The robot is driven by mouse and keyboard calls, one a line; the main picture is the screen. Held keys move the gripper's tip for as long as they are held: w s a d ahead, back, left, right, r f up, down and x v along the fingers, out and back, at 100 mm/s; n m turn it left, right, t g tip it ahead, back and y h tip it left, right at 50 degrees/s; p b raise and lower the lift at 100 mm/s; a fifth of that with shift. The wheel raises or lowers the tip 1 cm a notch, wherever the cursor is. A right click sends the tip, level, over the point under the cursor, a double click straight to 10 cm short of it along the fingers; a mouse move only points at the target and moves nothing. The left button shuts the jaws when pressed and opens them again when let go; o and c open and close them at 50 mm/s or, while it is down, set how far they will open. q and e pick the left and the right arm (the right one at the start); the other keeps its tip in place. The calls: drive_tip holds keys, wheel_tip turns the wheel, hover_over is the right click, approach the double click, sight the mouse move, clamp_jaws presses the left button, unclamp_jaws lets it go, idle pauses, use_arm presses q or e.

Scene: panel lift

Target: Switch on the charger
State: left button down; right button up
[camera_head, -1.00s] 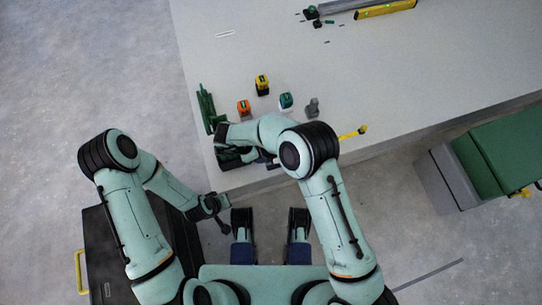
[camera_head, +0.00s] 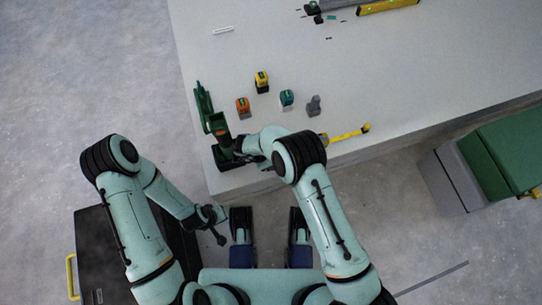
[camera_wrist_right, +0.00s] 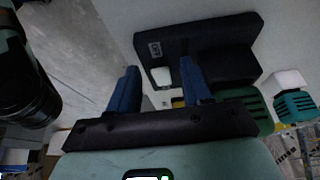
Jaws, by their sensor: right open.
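The black charger (camera_head: 229,160) sits near the table's front left corner. In the right wrist view a black slab with a small pale label (camera_wrist_right: 155,49), which looks like the charger, fills the upper middle. A small white block (camera_wrist_right: 160,76) shows below the label; I cannot tell if it is the switch. My right gripper (camera_head: 243,148) is beside the charger, partly hidden by its arm. Its two blue fingers (camera_wrist_right: 156,88) are apart with nothing held between them; contact with the charger cannot be told. My left gripper (camera_head: 219,213) hangs off the table's front edge, its fingers too small to read.
Orange (camera_head: 243,106), yellow (camera_head: 262,82) and teal (camera_head: 287,98) battery-like blocks and a grey piece (camera_head: 314,106) stand behind the charger. A yellow tool (camera_head: 347,134) lies right.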

use_arm(q)
drive_tip(key=shift+s, duration=0.1)
use_arm(e)
clamp_jaws()
drive_tip(key=shift+d+r+g+y+p, duration=0.15)
drive_tip(key=shift+d+g+y+p, duration=0.25)
drive_tip(key=shift+y, duration=0.5)
use_arm(q)
drive_tip(key=shift+w+d+r+t+p, duration=0.2)
drive_tip(key=shift+w+r+t+p, duration=0.25)
drive_tip(key=shift+w+r, duration=0.9)
use_arm(e)
drive_tip(key=shift+w+d+r+y, duration=0.15)
drive_tip(key=shift+r+y, duration=0.05)
drive_tip(key=shift+y, duration=0.8)
use_arm(q)
drive_tip(key=shift+w+f, duration=0.1)
drive_tip(key=shift+f, duration=0.05)
use_arm(e)
unclamp_jaws()
drive_tip(key=shift+r, duration=0.1)
